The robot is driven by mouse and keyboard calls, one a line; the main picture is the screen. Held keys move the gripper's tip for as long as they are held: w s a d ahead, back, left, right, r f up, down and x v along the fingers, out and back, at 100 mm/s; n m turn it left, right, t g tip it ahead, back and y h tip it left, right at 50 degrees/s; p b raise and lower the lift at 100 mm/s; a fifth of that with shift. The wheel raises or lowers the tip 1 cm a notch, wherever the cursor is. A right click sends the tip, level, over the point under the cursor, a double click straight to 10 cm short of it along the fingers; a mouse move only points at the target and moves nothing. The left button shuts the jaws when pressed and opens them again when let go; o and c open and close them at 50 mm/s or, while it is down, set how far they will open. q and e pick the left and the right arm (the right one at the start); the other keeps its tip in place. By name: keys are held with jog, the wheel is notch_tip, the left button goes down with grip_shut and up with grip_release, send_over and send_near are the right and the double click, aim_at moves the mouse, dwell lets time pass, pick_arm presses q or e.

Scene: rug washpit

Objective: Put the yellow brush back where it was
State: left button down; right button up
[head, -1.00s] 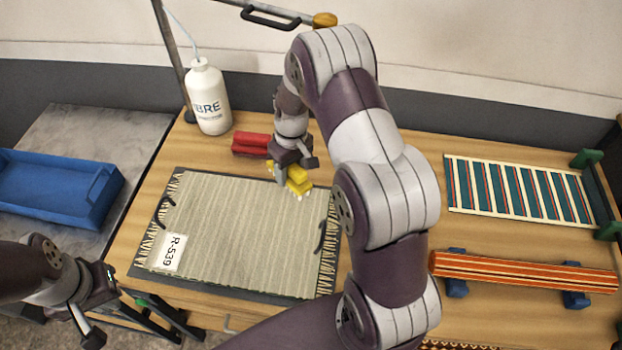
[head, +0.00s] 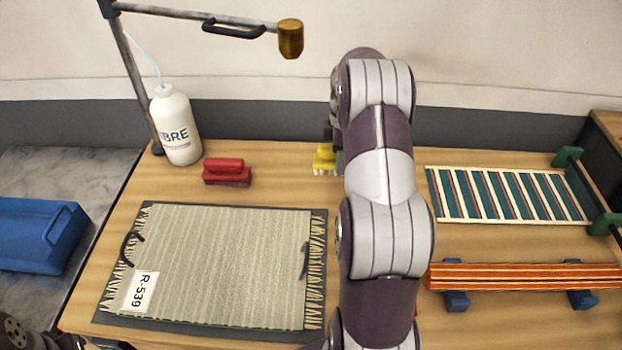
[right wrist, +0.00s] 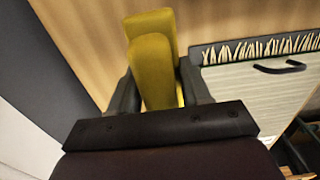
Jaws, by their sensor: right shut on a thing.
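The yellow brush (head: 324,158) is at the back middle of the table in the head view, partly hidden behind my right arm. In the right wrist view the yellow brush (right wrist: 153,62) sits between the two fingers of my right gripper (right wrist: 160,92), which is shut on it. My right gripper (head: 335,150) is mostly hidden by my arm in the head view. The brush is beyond the far right corner of the rug; I cannot tell whether its bristles touch the wood. Only a bit of my left arm shows at the lower left; its gripper is out of view.
A red brush (head: 227,172) stands left of the yellow one, near the white bottle (head: 176,125). The fringed rug R-539 (head: 220,265) lies in front on a dark board. A striped rug (head: 505,194) and a rolled rug (head: 525,276) lie right. A blue tray (head: 40,235) is far left.

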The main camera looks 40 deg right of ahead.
jog(key=w+a+f, duration=0.1)
jog(key=w, duration=0.1)
jog(key=w+a+f+p, duration=0.1)
jog(key=w+f, duration=0.1)
jog(key=w, duration=0.1)
jog(key=w+a+f, duration=0.1)
jog(key=w, duration=0.1)
jog(key=shift+w+a+f, duration=0.15)
jog(key=shift+w+f, duration=0.1)
jog(key=shift+f, duration=0.15)
notch_tip(320, 180, down, 3)
jog(key=shift+a+f+p, duration=0.1)
jog(key=shift+f+p, duration=0.1)
jog(key=shift+p, duration=0.55)
jog(key=shift+f, duration=0.4)
jog(key=shift+f, duration=0.1)
jog(key=o, duration=1)
